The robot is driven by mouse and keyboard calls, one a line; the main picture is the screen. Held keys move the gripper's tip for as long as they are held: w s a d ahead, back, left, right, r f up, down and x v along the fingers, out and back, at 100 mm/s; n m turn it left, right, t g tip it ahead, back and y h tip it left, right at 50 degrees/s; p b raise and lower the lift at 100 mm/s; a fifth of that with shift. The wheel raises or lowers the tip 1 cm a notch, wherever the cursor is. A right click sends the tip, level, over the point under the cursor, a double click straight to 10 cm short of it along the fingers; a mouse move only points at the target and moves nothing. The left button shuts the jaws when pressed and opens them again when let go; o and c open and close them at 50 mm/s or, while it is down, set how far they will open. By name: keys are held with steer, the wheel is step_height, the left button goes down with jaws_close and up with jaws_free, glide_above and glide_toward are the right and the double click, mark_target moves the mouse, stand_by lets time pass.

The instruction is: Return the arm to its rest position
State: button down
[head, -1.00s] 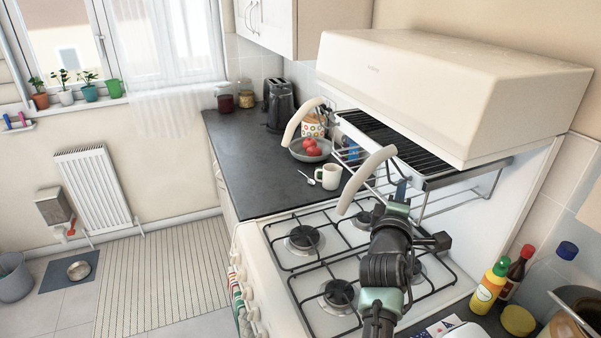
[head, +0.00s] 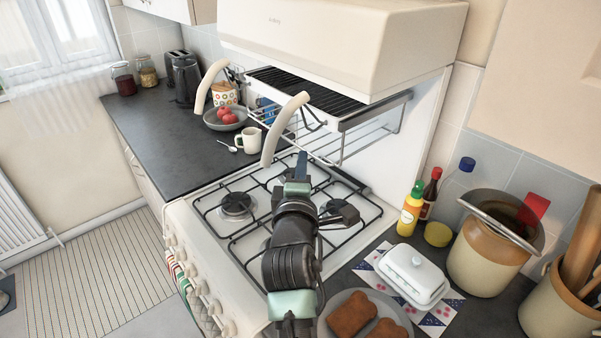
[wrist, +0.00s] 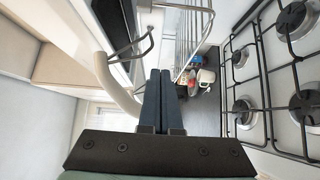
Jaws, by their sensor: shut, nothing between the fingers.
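My gripper (head: 301,160) is shut and empty. In the head view it is held above the back part of the white gas cooker (head: 189,245), pointing away from me toward the grill. In the wrist view its two dark fingers (wrist: 157,88) lie side by side with nothing between them. The eye-level grill (head: 330,100) with its black rack and two curved cream handles is just beyond the gripper. One cream handle (head: 284,128) is close to the fingertips; I cannot tell whether they touch. It also shows in the wrist view (wrist: 115,88), left of the fingers.
A white mug (head: 248,140), a bowl of red fruit (head: 226,122) and a toaster (head: 184,76) stand on the left counter. On the right are bottles, a butter dish (head: 412,275), a plate of toast and a large crock (head: 487,268).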

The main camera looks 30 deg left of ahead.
steer(key=shift+v, duration=0.9)
steer(key=shift+d+f, duration=0.1)
steer(key=s+d+r+m+t+h, duration=0.15)
steer(key=d+r+m, duration=0.25)
steer(key=r, duration=0.4)
steer(key=s+d+r+m+t, duration=0.1)
steer(key=d+r+m+t, duration=0.2)
steer(key=d+r, duration=0.3)
steer(key=s+d+r+m+t+h, duration=0.1)
steer(key=d+r+m+t, duration=0.2)
steer(key=r, duration=0.6)
steer(key=s+d+r+m+t+h, duration=0.4)
steer(key=s+d+r+m+h, duration=0.1)
steer(key=s+d+r+m, duration=0.8)
steer(key=shift+r+h, duration=0.35)
steer(key=shift+r, duration=0.45)
steer(key=shift+s+d, duration=0.1)
steer(key=shift+s, duration=0.05)
